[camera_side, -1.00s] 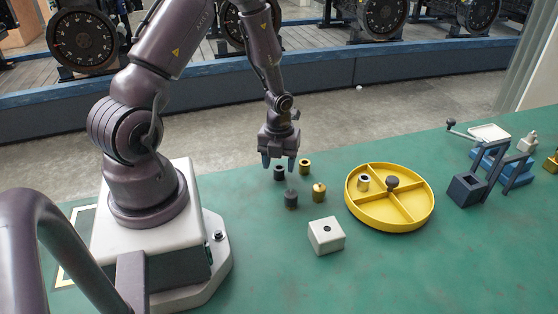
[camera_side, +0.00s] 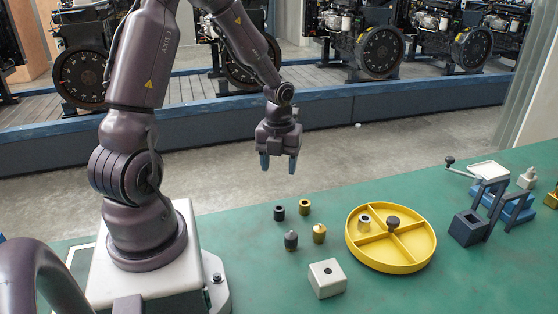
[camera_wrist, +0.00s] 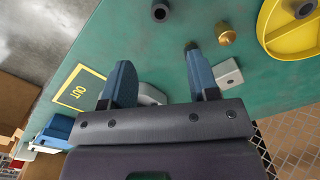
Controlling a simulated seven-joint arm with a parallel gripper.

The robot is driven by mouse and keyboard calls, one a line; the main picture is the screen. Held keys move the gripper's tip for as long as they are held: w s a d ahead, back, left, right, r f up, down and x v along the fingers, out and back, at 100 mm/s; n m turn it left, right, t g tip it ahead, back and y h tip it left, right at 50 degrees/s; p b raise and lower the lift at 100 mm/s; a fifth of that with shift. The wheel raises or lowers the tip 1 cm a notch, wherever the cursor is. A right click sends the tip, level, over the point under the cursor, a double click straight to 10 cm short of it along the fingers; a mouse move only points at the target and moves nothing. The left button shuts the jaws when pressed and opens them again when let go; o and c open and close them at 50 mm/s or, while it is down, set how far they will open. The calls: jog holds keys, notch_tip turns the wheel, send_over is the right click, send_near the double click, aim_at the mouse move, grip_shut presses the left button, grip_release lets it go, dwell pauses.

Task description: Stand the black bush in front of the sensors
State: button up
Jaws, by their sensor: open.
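The black bush (camera_side: 279,213) stands upright on the green table, its hole facing up. It also shows at the top of the wrist view (camera_wrist: 160,12). A brass bush (camera_side: 304,207) stands just right of it. The dark sensor (camera_side: 290,240) and brass sensor (camera_side: 319,233) stand side by side, nearer the side camera than the bushes. In the wrist view, a finger partly covers the dark sensor; the brass sensor (camera_wrist: 226,34) shows clear. My gripper (camera_side: 278,164) is open and empty, pointing down well above the table. In the wrist view, its fingers (camera_wrist: 158,75) hold nothing.
A white block with a hole (camera_side: 327,278) sits nearer the side camera. A yellow divided tray (camera_side: 432,246) at right holds a grey bush and a dark knob. A blue fixture (camera_side: 468,228) stands farther right. Bare table lies left of the bushes.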

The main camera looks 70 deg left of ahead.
jog(key=s+d+r+n+t+y, duration=0.1)
jog(key=d+r+n, duration=0.4)
jog(key=r+n, duration=0.15)
jog(key=d+r+n+t+y, duration=0.1)
jog(key=d+r+n, duration=0.3)
jog(key=r+n, duration=0.3)
jog(key=s+d+r+n+t+h, duration=0.2)
jog(key=s+d+r+n+t, duration=0.1)
jog(key=s+d+r+n, duration=0.4)
jog(key=d+n, duration=0.1)
jog(key=n, duration=0.2)
jog(key=shift+s+d+n+t, duration=0.2)
jog(key=shift+d+n+t, duration=0.05)
jog(key=shift+n+t, duration=0.1)
jog(key=shift+o, duration=0.3)
jog(key=shift+r, duration=0.1)
